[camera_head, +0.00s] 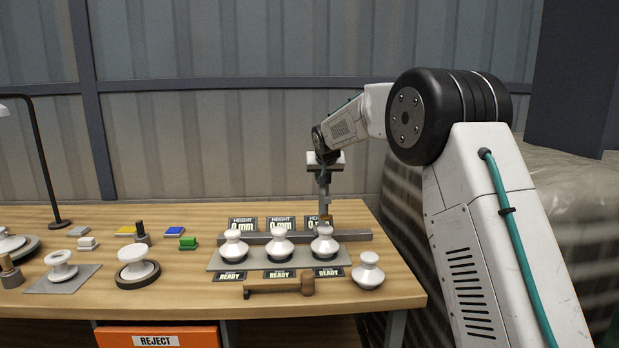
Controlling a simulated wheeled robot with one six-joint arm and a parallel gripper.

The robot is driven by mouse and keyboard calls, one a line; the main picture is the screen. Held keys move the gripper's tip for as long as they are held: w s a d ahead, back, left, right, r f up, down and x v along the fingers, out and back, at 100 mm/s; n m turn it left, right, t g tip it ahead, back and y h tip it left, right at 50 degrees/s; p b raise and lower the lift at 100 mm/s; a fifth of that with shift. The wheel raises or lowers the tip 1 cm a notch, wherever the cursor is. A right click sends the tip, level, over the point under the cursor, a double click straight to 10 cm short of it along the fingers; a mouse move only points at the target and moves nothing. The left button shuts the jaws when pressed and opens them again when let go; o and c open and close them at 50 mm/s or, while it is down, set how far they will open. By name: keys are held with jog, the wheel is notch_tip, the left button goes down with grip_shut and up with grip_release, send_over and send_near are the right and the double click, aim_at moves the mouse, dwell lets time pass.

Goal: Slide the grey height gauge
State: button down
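A long grey bar (352,235), which looks like the height gauge, lies across the table behind a row of three white insulators. My gripper (325,205) points down above the right part of this bar, just behind the rightmost insulator of the row (324,244). A small brass-coloured piece shows at or below the fingertips. The fingers are too small and partly overlapped to tell whether they are open, shut or touching the gauge.
The insulators stand on a grey plate (222,262), between "HEIGHT 0 mm" displays (281,224) and "READY" labels (279,274). A wooden mallet-like tool (278,287) and another insulator (368,271) are in front. Other parts, coloured blocks and a lamp (45,160) stand left; an orange REJECT bin (190,338) is below.

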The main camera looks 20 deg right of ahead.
jog(key=shift+a, duration=0.1)
jog(key=c, duration=1.2)
grip_release()
jog(key=shift+c, duration=0.2)
jog(key=v, duration=0.6)
jog(key=shift+s+a+r, duration=0.15)
jog(key=shift+s+r, duration=0.1)
jog(key=shift+r, duration=0.1)
jog(key=shift+s+r, duration=0.35)
